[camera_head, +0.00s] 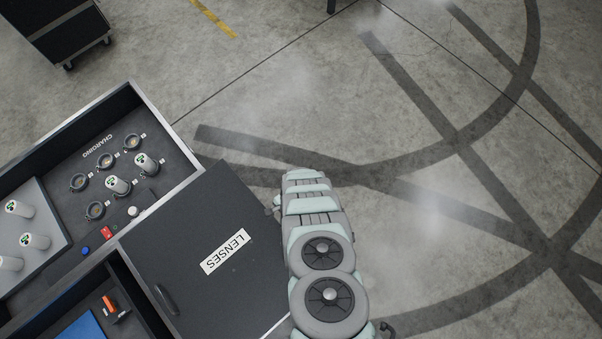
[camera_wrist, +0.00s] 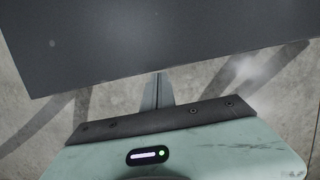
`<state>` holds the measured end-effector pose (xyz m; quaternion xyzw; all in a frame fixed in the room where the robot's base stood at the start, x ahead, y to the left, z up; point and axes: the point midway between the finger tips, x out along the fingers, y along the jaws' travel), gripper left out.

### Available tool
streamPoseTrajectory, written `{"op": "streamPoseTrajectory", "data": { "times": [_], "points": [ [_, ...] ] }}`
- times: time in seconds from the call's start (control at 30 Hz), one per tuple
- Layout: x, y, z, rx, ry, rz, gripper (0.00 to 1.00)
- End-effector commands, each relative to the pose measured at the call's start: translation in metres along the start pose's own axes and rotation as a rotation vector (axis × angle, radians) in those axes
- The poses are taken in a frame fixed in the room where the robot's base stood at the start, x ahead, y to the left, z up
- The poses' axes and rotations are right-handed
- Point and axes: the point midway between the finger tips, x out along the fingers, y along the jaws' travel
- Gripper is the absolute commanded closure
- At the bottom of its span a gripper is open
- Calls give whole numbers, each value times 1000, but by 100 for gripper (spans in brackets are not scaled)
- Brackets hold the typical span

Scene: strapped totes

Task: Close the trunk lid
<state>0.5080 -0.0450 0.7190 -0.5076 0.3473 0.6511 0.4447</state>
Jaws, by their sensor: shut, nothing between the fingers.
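The trunk lid (camera_head: 187,252) is a dark grey panel with a white LENSES label (camera_head: 226,251) and a dark handle (camera_head: 165,298) near its lower left side. It lies over the right part of the open trunk (camera_head: 171,192); I cannot tell how far it is raised. In the wrist view a dark panel (camera_wrist: 150,45), which looks like the lid, fills the top. My gripper (camera_wrist: 158,92) is shut and empty, with its fingertips at or just by the panel's lower edge; contact is unclear. In the head view my arm stands along the lid's right side and the fingers cannot be made out.
A charging tray (camera_head: 60,190) with several white-topped cylinders lies left of the lid. A compartment below it holds a blue item (camera_head: 85,328) and an orange-and-black item (camera_head: 113,307). A black wheeled case (camera_head: 60,30) stands at upper left. The floor at right is clear.

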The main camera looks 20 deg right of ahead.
Motion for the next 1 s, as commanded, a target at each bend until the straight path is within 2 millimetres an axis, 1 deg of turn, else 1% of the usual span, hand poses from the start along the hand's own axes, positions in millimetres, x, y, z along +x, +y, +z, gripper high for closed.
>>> {"op": "streamPoseTrajectory", "data": {
  "times": [0.03, 0.2, 0.3, 0.4, 0.6, 1.0],
  "points": [
    [1, 2, 19, -4, -5, 6, 100],
    [13, 1, 57, -3, -4, 4, 100],
    [18, 0, 73, -3, -2, 2, 100],
    [21, 1, 84, -1, -1, 2, 100],
    [24, 1, 95, 0, -2, 2, 100],
    [25, 0, 97, -2, -4, 3, 100]
  ]
}}
